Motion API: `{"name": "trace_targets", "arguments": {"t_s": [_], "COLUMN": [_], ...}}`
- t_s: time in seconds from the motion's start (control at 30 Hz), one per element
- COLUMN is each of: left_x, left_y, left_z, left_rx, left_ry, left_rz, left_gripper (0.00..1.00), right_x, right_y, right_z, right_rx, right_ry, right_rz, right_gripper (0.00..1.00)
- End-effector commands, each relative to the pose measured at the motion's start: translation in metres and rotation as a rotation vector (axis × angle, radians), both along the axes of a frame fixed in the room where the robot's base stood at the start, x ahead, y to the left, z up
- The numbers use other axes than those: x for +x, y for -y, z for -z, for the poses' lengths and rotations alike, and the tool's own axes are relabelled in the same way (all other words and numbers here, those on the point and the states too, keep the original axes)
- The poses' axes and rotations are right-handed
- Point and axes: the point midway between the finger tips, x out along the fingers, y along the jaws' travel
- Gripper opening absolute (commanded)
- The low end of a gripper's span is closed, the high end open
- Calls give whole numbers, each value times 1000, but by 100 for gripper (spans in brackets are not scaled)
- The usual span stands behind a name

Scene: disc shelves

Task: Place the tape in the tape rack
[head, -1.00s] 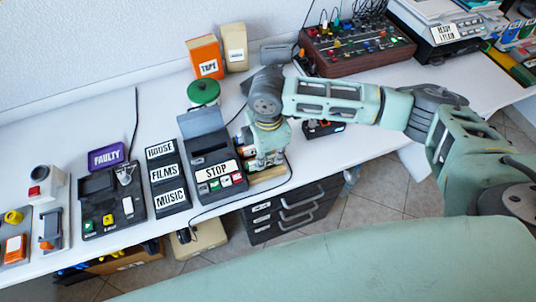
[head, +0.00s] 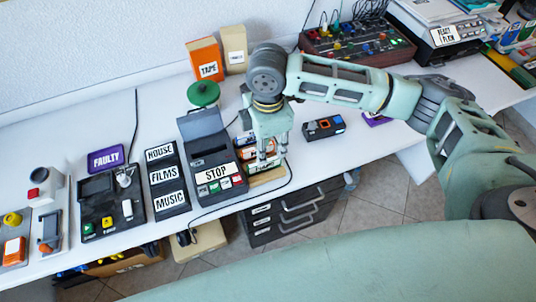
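My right gripper (head: 271,152) points down over a low wooden rack (head: 268,176) at the front edge of the white table. Its fingers look apart, and I see nothing clearly held between them. Tapes with orange and white labels (head: 262,168) sit in the rack right under the fingers; the gripper partly hides them, so I cannot tell which one is the task's tape. An orange box marked TAPE (head: 206,60) stands at the back of the table. My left gripper is not in view.
A grey player marked STOP (head: 214,165) stands just left of the rack. A black labelled tray (head: 167,178) and a purple FAULTY box (head: 105,159) are further left. A small black and orange device (head: 323,127) lies to the right. A cable runs along the front edge.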

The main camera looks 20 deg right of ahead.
Motion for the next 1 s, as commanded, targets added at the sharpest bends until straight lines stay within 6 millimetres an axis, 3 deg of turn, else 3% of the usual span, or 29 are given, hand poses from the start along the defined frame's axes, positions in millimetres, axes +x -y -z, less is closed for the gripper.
{"name": "trace_targets", "arguments": {"t_s": [0.1, 0.33, 1.0], "left_x": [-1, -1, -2], "left_y": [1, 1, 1], "left_z": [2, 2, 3], "left_rx": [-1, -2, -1], "left_ry": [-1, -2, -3], "left_rz": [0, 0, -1], "left_gripper": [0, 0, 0], "right_x": [1, 0, -2], "right_y": [0, -1, -3], "right_z": [-26, -54, -57], "right_rx": [0, 0, 5], "right_ry": [4, 0, -1], "right_rz": [-1, -1, 0], "right_gripper": [28, 28, 28]}}
